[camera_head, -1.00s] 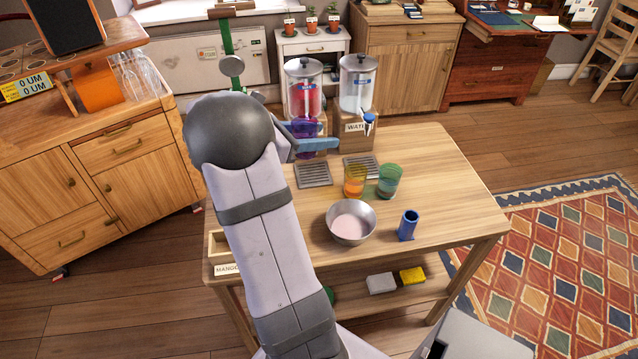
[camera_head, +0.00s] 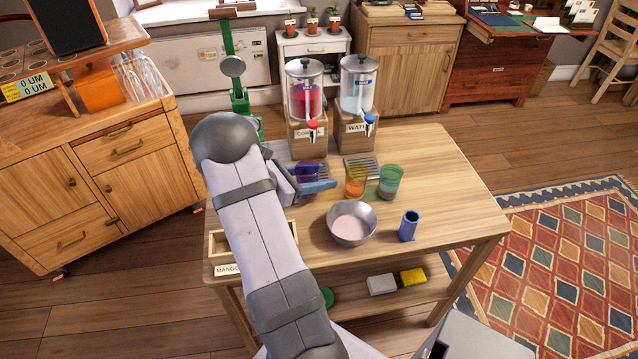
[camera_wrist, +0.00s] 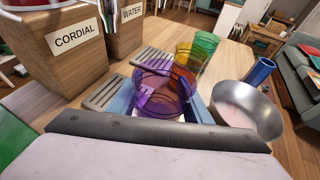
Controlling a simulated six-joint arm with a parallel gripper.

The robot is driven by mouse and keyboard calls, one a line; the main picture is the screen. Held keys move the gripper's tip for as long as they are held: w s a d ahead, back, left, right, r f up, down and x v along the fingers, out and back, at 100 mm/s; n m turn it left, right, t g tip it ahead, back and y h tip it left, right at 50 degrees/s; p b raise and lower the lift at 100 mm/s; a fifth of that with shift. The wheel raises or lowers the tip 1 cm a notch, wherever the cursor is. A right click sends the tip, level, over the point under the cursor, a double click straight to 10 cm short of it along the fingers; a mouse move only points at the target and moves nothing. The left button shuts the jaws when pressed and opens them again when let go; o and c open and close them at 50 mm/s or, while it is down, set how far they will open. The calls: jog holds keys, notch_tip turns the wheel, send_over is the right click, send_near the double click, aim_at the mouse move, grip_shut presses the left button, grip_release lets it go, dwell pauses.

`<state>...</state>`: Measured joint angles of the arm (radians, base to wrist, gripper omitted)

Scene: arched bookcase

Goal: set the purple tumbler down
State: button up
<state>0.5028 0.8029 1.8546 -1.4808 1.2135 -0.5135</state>
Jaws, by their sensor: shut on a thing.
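The purple tumbler (camera_wrist: 160,92) is held between the blue fingers of my gripper (camera_wrist: 158,108) in the wrist view. It looks upright, with a pale layer low inside it. In the head view the purple tumbler (camera_head: 307,172) is over or near the left slatted drip tray, in front of the cordial dispenser (camera_head: 306,100). My gripper (camera_head: 312,186) is shut on it, and my arm hides part of it. I cannot tell whether its base touches anything.
An orange tumbler (camera_head: 355,182) and a green tumbler (camera_head: 390,181) stand close on the right. A metal bowl (camera_head: 351,223) and a blue cylinder (camera_head: 408,226) stand nearer the front. The water dispenser (camera_head: 357,100) is behind. The table's right side (camera_head: 450,195) is clear.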

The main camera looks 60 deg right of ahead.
aim_at(319, 194)
jog(key=shift+f, duration=1.35)
jog(key=shift+f, duration=0.1)
jog(key=shift+f, duration=0.1)
jog(key=o, duration=1.2)
jog(key=shift+c, duration=0.2)
jog(key=shift+r, duration=0.2)
jog(key=b+v, duration=0.1)
jog(key=v, duration=1.1)
jog(key=shift+o, duration=0.7)
